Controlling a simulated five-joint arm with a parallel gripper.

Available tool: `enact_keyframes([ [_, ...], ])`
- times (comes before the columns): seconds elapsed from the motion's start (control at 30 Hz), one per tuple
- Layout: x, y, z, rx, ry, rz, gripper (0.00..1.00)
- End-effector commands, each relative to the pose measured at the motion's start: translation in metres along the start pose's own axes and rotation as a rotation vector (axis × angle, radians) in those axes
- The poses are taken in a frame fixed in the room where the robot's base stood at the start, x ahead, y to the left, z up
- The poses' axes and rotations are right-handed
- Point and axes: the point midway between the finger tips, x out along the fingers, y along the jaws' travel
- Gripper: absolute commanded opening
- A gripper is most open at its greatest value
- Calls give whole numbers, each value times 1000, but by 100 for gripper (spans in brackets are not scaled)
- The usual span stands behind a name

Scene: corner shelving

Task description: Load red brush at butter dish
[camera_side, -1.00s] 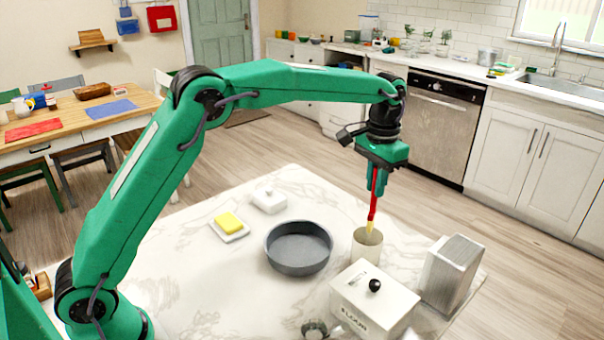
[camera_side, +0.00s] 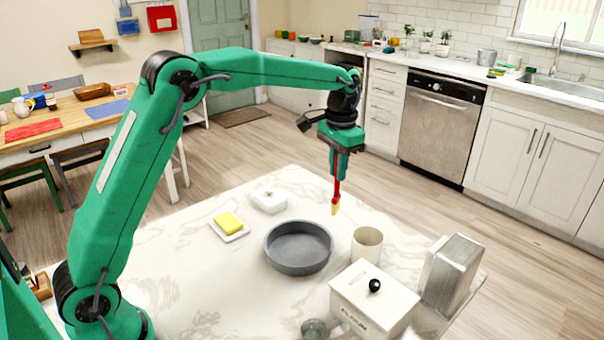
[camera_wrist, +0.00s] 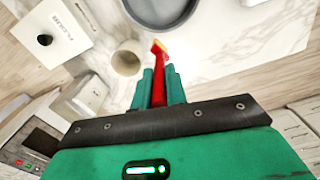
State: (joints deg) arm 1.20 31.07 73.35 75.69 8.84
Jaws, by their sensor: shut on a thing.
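My gripper (camera_side: 338,176) is shut on the red brush (camera_side: 336,190) and holds it upright, bristles down, above the marble counter. The brush's pale yellow tip (camera_side: 335,208) hangs in the air behind the gap between the grey pan and the cream cup. In the wrist view the brush (camera_wrist: 159,78) runs out between the green fingers (camera_wrist: 158,88). The butter dish (camera_side: 229,231) is a small white plate with yellow butter (camera_side: 228,221) on it, left of the pan. A white lid (camera_side: 268,200) lies behind it, apart from the dish.
A round grey pan (camera_side: 298,262) stands between the butter dish and the cream cup (camera_side: 366,246). A white flour box (camera_side: 373,310) and a metal grater (camera_side: 453,270) stand at the front right. The counter left of the dish is clear.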

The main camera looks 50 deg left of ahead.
Motion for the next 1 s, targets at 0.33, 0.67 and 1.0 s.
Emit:
enact_keyframes([
  [0.33, -1, -104, 70, -8, 1, 0, 0],
  [0.67, 3, -174, 153, -6, 1, 0, 0],
  [1.0, 8, -202, 207, -1, 2, 0, 0],
])
